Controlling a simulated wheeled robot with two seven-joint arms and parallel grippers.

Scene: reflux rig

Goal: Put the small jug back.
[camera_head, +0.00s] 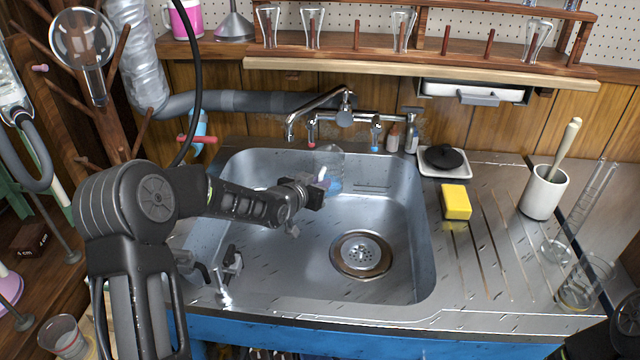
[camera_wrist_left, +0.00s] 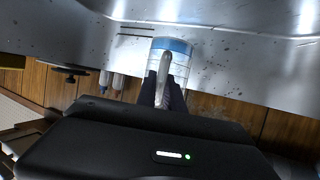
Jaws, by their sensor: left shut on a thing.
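The small jug (camera_head: 331,169) is clear, with blue in its lower part. It is over the back of the sink (camera_head: 300,255), below the tap. My left gripper (camera_head: 322,178) reaches in from the left and is shut on its pale handle. In the left wrist view the jug (camera_wrist_left: 178,55) shows beyond the dark fingers (camera_wrist_left: 163,92), with the handle between them. The jug looks roughly upright. I cannot tell its height above the sink floor. My right gripper is not in view.
The tap (camera_head: 322,105) stands behind the jug. A yellow sponge (camera_head: 456,202), a black lid on a white dish (camera_head: 444,172), a mortar (camera_head: 543,192) and glassware (camera_head: 584,282) stand on the right drainboard. A wooden shelf (camera_head: 420,68) runs above. The sink floor around the drain is clear.

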